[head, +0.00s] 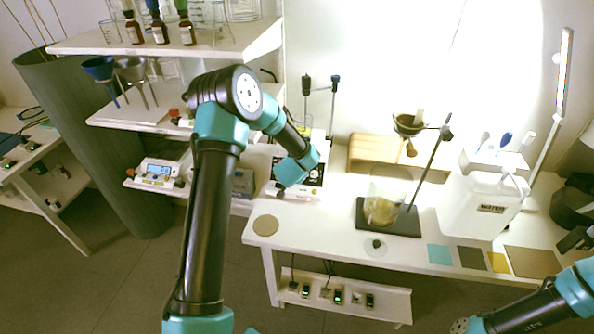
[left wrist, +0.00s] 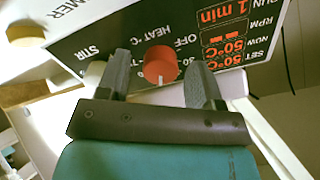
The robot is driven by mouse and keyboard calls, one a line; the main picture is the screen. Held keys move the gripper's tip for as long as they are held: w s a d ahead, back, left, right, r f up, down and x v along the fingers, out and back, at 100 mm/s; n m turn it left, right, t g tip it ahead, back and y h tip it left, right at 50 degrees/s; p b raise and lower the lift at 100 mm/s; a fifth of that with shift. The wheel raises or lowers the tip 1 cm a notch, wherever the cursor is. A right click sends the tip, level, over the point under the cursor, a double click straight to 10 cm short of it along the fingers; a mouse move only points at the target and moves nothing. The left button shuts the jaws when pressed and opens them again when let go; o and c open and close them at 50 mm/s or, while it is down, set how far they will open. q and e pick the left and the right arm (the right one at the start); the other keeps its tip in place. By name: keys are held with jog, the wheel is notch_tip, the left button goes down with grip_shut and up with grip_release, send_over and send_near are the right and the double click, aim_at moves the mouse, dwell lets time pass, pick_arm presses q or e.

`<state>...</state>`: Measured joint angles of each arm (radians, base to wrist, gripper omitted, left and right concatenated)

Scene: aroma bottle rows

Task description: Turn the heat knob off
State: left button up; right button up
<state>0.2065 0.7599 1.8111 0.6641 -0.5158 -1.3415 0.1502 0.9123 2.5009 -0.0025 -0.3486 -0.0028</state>
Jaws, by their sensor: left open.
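The red heat knob (left wrist: 160,65) shows in the left wrist view on a black panel, near the labels HEAT °C and OFF. A short white mark shows on its lower edge. My left gripper (left wrist: 159,62) is open, with one finger on either side of the knob. Small gaps seem to separate the fingers from it; contact is hard to judge. The panel's red display (left wrist: 225,40) reads 50°C and 1 min. In the head view, my left arm reaches the hot plate device (head: 305,190) and hides the knob.
A cream knob (left wrist: 25,32) and a paler one partly behind a finger are on the same panel. On the bench (head: 330,225), a beaker (head: 381,208) stands on a dark stand base, with a white water jug (head: 483,205) to its right. The front-left bench is mostly clear.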

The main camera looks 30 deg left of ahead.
pick_arm(q)
jog(key=shift+c, duration=0.2)
jog(key=c, duration=0.9)
